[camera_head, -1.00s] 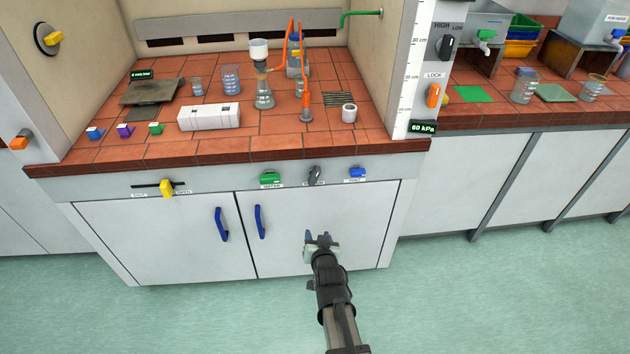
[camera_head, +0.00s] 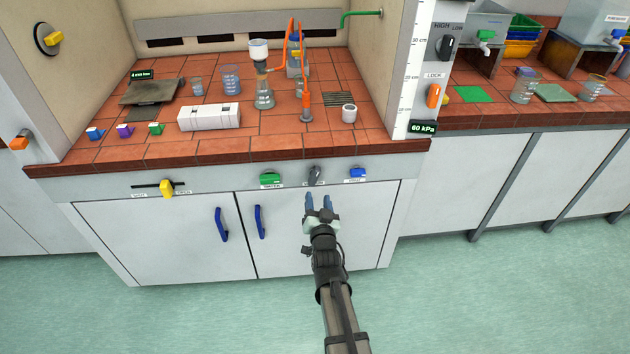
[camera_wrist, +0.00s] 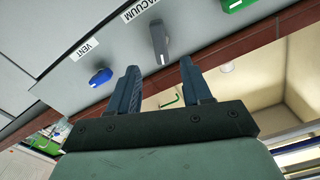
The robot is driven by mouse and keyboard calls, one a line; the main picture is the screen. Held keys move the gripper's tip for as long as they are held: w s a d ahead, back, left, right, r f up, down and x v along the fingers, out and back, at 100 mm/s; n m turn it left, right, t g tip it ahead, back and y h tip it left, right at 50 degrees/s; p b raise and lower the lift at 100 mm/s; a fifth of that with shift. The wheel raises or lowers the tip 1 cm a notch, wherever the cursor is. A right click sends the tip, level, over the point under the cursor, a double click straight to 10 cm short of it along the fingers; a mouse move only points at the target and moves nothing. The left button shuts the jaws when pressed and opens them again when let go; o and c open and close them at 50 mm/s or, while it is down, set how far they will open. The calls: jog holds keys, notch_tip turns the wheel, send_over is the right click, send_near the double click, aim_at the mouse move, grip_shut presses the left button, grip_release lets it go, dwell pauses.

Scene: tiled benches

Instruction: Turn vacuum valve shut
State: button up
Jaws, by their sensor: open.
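The vacuum valve is a grey lever knob (camera_head: 315,175) on the front panel of the bench, between the green knob and the blue knob. In the wrist view the grey knob (camera_wrist: 160,42) shows beside its "VACUUM" label, ahead of and between my fingers. My gripper (camera_head: 319,200) is open and empty, just below and in front of the knob. In the wrist view its two blue-grey fingers (camera_wrist: 159,82) point toward the panel. They look apart from the knob.
A green knob (camera_head: 270,179) is left of the vacuum knob, and a blue vent knob (camera_head: 357,173) is right. A yellow slider (camera_head: 167,188) is further left. Blue door handles (camera_head: 259,221) stick out below. A flask with a funnel (camera_head: 264,90) stands on the tiles above.

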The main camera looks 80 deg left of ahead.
aim_at(315, 179)
jog(key=a, duration=0.9)
jog(key=shift+c, duration=0.3)
grip_shut()
